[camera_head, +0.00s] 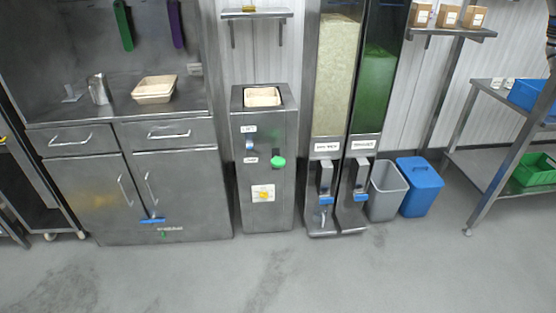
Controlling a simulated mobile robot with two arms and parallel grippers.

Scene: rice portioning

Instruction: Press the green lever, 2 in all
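A green lever (278,162) with a round knob sticks out from the front of a steel cabinet machine (265,214) in the middle. A blue lever (250,145) sits above and left of it on the same front, with small white labels beside the levers. A beige tray (263,97) sits in the recess on top of the machine; its contents cannot be made out. Neither of my grippers is in view, and nothing touches the green lever.
Two tall dispensers, one with pale grains (338,75) and one with green filling (373,88), stand right of the machine. A grey bin (387,190) and blue bin (420,187) follow. Left, a steel counter holds beige trays (154,89) and a metal cup (98,89). The front floor is clear.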

